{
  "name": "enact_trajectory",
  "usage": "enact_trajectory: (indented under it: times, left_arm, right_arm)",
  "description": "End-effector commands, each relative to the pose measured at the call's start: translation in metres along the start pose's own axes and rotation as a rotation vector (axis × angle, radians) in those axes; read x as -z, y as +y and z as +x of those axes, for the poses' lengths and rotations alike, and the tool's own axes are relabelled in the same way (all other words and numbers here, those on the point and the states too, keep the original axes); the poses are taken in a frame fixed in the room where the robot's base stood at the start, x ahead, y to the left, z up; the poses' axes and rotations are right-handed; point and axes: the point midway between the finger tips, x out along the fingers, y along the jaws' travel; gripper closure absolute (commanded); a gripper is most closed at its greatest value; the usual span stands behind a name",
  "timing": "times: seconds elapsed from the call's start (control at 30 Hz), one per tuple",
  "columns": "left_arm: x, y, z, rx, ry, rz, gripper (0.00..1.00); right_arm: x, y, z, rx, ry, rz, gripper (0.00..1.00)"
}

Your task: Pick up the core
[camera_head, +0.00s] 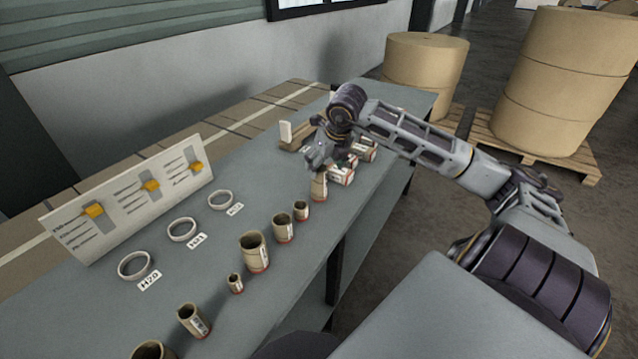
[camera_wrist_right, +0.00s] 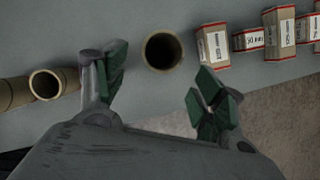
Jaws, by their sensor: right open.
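Several brown cardboard cores stand upright in a row along the near edge of the grey table. One core (camera_head: 319,188) stands directly below my right gripper (camera_head: 317,160), which partly hides its top. In the right wrist view this core's round open top (camera_wrist_right: 162,50) shows ahead of and between the two spread green-padded fingers (camera_wrist_right: 158,68); I cannot tell whether they touch it. The right gripper is open and holds nothing. Other cores are a small one (camera_head: 301,210), another (camera_head: 283,228), a wide one (camera_head: 254,252) and a tiny one (camera_head: 235,284). My left gripper is not in view.
White-and-red boxes (camera_head: 342,173) stand close beyond the core. White rings (camera_head: 182,229) with number labels lie on the table (camera_head: 215,250). A white board with yellow markers (camera_head: 151,186) stands behind them. Large paper rolls (camera_head: 565,75) stand on pallets at the right.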

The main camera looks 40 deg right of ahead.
Motion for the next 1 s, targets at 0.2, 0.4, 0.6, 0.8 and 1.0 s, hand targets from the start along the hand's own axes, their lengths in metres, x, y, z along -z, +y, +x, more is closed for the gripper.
enact_trajectory:
  times: [0.2, 0.4, 0.6, 0.8, 1.0]
  left_arm:
    - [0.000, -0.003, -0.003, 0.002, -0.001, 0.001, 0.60]
    - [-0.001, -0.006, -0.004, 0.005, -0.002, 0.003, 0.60]
    - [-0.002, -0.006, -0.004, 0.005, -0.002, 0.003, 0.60]
    - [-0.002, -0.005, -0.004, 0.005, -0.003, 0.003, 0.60]
    - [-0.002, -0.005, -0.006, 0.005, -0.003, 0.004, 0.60]
  right_arm:
    - [0.000, 0.000, 0.027, -0.002, 0.001, 0.002, 0.31]
    - [0.000, 0.000, 0.041, -0.001, 0.000, 0.000, 0.31]
    - [0.000, 0.000, 0.043, 0.000, 0.000, -0.001, 0.31]
    - [0.000, 0.000, 0.043, 0.000, 0.000, -0.001, 0.31]
    - [0.001, 0.001, 0.052, -0.002, 0.002, 0.000, 0.31]
